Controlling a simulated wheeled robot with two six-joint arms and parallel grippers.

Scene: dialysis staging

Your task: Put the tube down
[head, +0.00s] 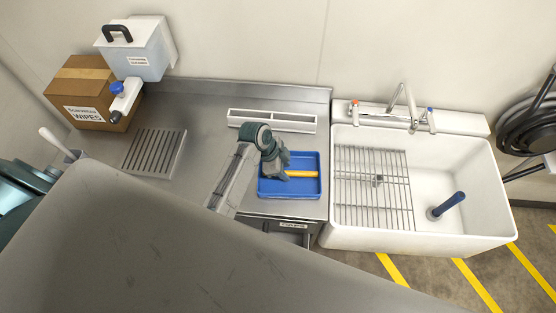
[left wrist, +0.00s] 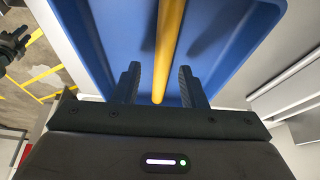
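The tube, a yellow rod (head: 302,174), lies along the inside of the blue tray (head: 291,195) on the steel counter. It appears to rest on the tray floor. My left gripper (head: 281,170) is low over the tray, at the left part of the tube, and hides that end in the head view. In the left wrist view the two dark fingers of my left gripper (left wrist: 159,85) stand apart, with the tube (left wrist: 168,45) between them and a gap on each side. My right gripper is not in the head view; a dark shape at the left wrist view's left edge may be it.
A white divided rack (head: 272,121) stands behind the tray. The white sink (head: 470,165) with a wire grid is to the right. A slotted steel plate (head: 154,152), a cardboard box (head: 92,92) and a white container (head: 140,55) are at left. A drawer (head: 293,238) is below the tray.

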